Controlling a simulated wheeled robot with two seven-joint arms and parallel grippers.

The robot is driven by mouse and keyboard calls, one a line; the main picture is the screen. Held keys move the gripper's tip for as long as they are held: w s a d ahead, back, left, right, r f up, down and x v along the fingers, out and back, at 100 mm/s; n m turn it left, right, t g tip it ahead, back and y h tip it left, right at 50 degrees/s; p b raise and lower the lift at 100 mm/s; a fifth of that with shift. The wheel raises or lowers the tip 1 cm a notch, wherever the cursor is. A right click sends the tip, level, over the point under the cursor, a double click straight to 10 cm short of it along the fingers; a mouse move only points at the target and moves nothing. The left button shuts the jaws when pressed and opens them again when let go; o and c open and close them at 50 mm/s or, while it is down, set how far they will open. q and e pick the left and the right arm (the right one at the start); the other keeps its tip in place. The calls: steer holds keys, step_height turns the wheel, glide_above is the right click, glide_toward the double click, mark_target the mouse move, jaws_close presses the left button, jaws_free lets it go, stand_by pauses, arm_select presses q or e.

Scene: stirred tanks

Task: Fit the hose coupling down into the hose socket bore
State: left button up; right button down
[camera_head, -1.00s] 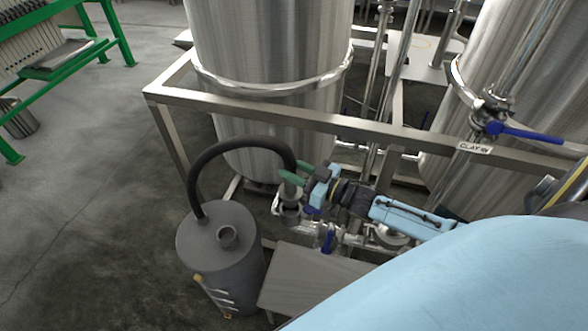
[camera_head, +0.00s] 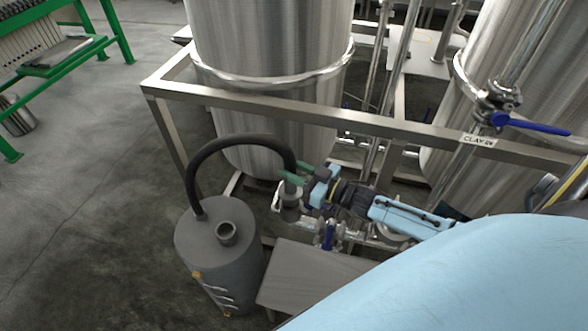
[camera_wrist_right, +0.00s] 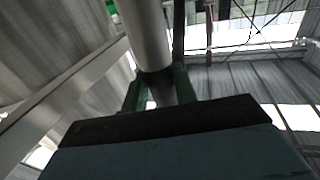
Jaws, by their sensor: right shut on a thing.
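The hose coupling (camera_head: 292,183) is a grey end piece on the black hose (camera_head: 236,141). My right gripper (camera_head: 292,177) has green fingers shut on it, coming in from the right. In the right wrist view the fingers (camera_wrist_right: 158,90) close on both sides of the coupling, with the pale hose (camera_wrist_right: 149,38) running up from it. The coupling is at the mouth of the grey hose socket (camera_head: 288,207) on the pipework. The bore is hidden, so I cannot tell whether the coupling is inside it. My left gripper is not in view.
The hose loops from a grey canister (camera_head: 222,262) standing left of the socket. A blue-handled valve (camera_head: 329,235) and pipes sit just right of the socket. A steel frame rail (camera_head: 260,107) and tank (camera_head: 272,55) are behind. A grey plate (camera_head: 305,277) is in front.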

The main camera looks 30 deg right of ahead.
mark_target(295, 193)
steer(key=shift+f+b, duration=1.85)
steer(key=shift+f, duration=0.35)
steer(key=c, duration=1)
jaws_free()
steer(key=shift+c, duration=0.2)
steer(key=shift+f, duration=0.15)
steer(key=shift+s, duration=0.15)
steer(key=v, duration=1.3)
